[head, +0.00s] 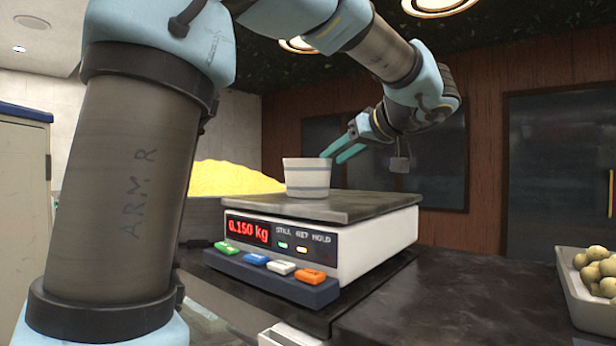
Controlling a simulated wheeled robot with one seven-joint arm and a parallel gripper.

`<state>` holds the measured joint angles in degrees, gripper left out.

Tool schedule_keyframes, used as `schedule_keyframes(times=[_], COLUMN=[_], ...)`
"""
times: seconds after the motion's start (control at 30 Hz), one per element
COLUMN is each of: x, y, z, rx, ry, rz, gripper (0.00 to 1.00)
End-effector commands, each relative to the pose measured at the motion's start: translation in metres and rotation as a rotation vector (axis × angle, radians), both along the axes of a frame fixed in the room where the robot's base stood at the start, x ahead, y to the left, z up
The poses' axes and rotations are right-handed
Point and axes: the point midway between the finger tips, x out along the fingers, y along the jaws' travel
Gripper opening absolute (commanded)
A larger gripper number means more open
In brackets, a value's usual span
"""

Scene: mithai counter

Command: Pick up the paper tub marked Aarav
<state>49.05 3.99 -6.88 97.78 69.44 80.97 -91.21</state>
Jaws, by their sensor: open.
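A small white paper tub (307,178) with grey-blue bands stands upright on the steel pan (345,207) of a weighing scale (380,238). No name can be read on the side of the tub that faces me. The scale's red display reads 0.150 kg, and two small lights beside it are lit. My gripper (338,152) comes in from the upper right with its teal fingers open. The fingertips are at the tub's upper right rim. I cannot tell whether they are around the tub, behind it or touching it.
A heap of yellow sweets (228,178) lies in a dark pan behind the scale. A tray (588,312) of pale round sweets sits at the right edge. The dark counter (470,290) between scale and tray is clear. Coloured buttons (281,267) project at the scale's front.

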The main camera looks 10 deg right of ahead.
Motion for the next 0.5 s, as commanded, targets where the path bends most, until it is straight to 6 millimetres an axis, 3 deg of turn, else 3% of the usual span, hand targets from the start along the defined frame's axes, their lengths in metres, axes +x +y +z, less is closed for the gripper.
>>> schedule_keyframes(times=[0.2, 0.5], x=[0.021, 0.024], y=[0.012, 0.013], z=[-0.008, -0.011], rx=[0.002, 0.0], ry=[0.002, 0.001], rz=[0.0, -0.001], gripper=[0.4, 0.37])
